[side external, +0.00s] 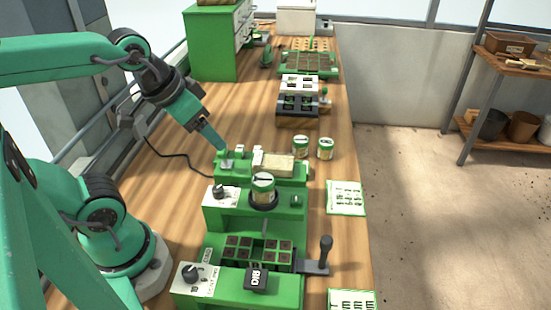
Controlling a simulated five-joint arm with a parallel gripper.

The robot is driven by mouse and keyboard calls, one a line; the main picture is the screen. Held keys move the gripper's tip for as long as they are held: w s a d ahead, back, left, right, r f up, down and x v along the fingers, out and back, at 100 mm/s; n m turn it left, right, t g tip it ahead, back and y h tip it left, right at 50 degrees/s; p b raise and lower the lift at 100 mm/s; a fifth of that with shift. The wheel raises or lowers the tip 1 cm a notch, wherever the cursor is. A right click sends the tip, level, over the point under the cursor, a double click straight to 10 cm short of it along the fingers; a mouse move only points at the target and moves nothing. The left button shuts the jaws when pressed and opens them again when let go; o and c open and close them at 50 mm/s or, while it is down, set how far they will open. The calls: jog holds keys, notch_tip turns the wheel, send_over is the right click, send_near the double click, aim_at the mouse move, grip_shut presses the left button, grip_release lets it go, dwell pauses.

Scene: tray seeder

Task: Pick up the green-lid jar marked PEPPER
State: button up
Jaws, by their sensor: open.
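Several jars with green sides or bands and pale tops are in view. One jar (300,147) and another jar (325,149) stand upright side by side on the bench, right of the pale block. A third jar (263,189) sits upright in the dark ring on the green seeder (220,213). The lettering is too small to read, so I cannot tell which is PEPPER. My gripper (219,145) is open and points down over the left end of the green rear stand (232,172), left of all three jars. Nothing shows in it.
The seeder's front holds a dark cell tray (258,250) and a black lever (325,255). A printed card (346,198) lies to the right, near the bench edge. A black-and-white device (299,95) stands behind the jars. Bare wood (240,115) lies left of that device.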

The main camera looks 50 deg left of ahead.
jog(key=shift+w, duration=0.1)
jog(key=m+g, duration=0.5)
jog(key=m, duration=0.1)
send_over(263, 179)
jog(key=a, duration=0.1)
jog(key=f, duration=0.1)
jog(key=s+f, duration=0.1)
jog(key=f, duration=0.1)
jog(key=shift+f, duration=0.3)
jog(key=shift+w+d+f+m+g, duration=0.3)
jog(key=shift+w+d+f+m, duration=0.1)
jog(key=shift+d, duration=0.15)
jog(key=shift+f, duration=3.9)
jog(key=c, duration=1.1)
jog(key=shift+w+r, duration=0.1)
jog(key=shift+r, duration=0.05)
